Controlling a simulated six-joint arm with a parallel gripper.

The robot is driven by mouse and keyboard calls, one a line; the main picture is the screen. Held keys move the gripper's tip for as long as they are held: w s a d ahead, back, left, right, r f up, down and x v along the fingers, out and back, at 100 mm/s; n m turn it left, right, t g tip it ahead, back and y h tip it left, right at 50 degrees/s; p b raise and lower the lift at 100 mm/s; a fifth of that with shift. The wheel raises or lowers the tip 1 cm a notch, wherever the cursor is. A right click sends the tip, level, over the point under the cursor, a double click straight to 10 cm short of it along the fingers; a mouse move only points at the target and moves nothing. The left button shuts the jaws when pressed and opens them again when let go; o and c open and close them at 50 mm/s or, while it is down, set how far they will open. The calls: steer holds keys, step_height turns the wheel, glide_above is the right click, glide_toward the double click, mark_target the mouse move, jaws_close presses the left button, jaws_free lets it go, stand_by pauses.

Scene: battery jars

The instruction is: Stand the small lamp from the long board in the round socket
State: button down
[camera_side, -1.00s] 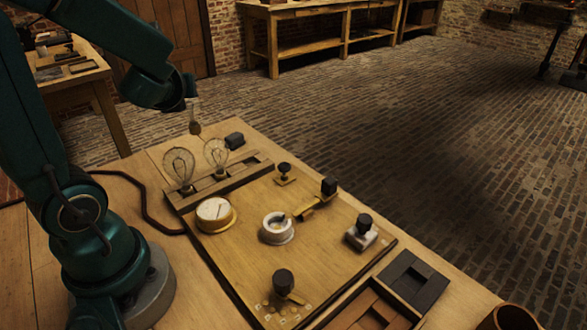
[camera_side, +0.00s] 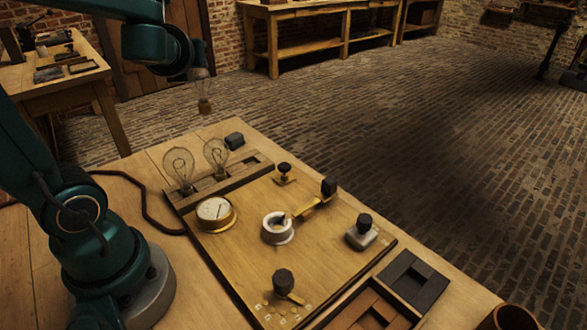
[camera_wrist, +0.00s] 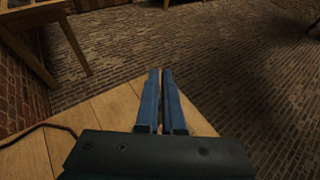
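My gripper (camera_side: 202,78) is high above the back left corner of the table. In the side view it is shut on the small lamp (camera_side: 204,105), which hangs upright with its brownish base down. In the wrist view the blue fingers (camera_wrist: 167,75) are close together, and the lamp cannot be made out there. The long board (camera_side: 228,181) lies along the back left of the panel. Two larger clear lamps stand in it, one on the left (camera_side: 179,165) and one on the right (camera_side: 216,153). The round socket (camera_side: 277,230), a white ring, sits mid-panel, well below and right of my gripper.
A round brass-rimmed dial (camera_side: 215,212) stands between the long board and the socket. A brass switch with a black handle (camera_side: 328,187) lies close to the socket's right. Black-knobbed pieces (camera_side: 362,232) (camera_side: 284,282) stand nearer the front. A dark block (camera_side: 235,140) sits behind the long board.

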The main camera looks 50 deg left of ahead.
steer(key=d+m+t+h, duration=0.3)
steer(key=d+m+h, duration=0.1)
steer(key=d, duration=2)
step_height(320, 180, down, 12)
steer(key=shift+a+g, duration=0.15)
steer(key=shift+g, duration=0.15)
steer(key=shift+f, duration=0.45)
stand_by(0.5)
steer(key=c, duration=1.3)
jaws_free()
steer(key=shift+c, duration=0.2)
